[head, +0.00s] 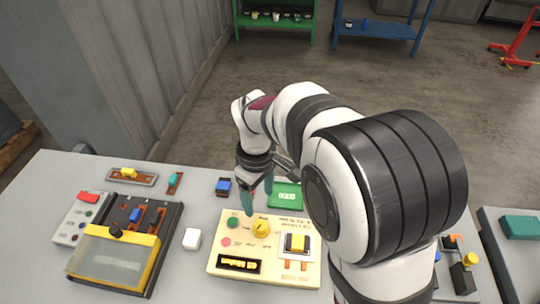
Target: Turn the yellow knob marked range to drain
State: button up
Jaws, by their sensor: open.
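The yellow knob (261,229) sits on a cream control panel (225,258) at the front middle of the table. Its markings are too small to read, and I cannot tell which position it points to. My gripper (257,195) has teal fingers and hangs just above and behind the knob, over the panel's far edge. It is open and holds nothing. The fingertips look apart from the knob.
A white cube (192,239) and a clear-lidded box (112,256) stand left.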

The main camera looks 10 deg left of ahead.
aim_at(261, 224)
notch_tip(261, 224, down, 11)
jog(key=shift+f, duration=0.15)
grip_shut()
